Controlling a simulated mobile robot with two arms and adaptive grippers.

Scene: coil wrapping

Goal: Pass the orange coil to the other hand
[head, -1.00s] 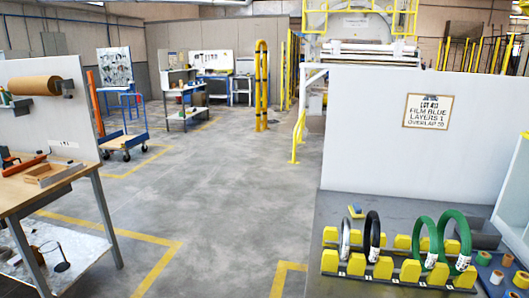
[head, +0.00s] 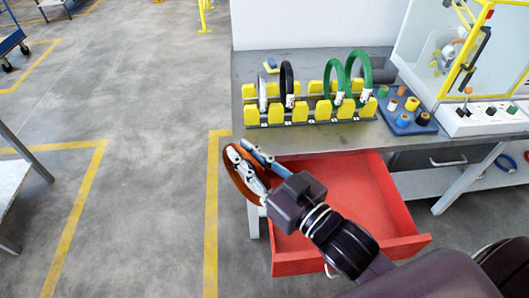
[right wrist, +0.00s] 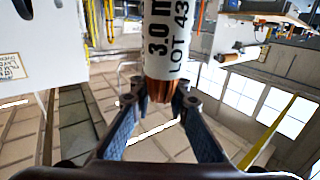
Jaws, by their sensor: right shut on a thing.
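The orange coil (head: 234,174) is a thin ring seen at a slant in the head view, in front of the workbench's left corner. My right gripper (head: 246,152) is shut on it and holds it in the air, left of the open red drawer. In the right wrist view the coil (right wrist: 160,90) sits between the fingertips, with a white label reading "3.0 m" and "LOT 43" partly cut off above. My left gripper is not in view.
The workbench (head: 247,66) carries a yellow-block rack (head: 250,116) with a grey, a black and two green coils. Tape rolls stand on a blue tray (head: 423,126), beside a clear-walled machine (head: 460,121). The red drawer (head: 345,190) stands open below.

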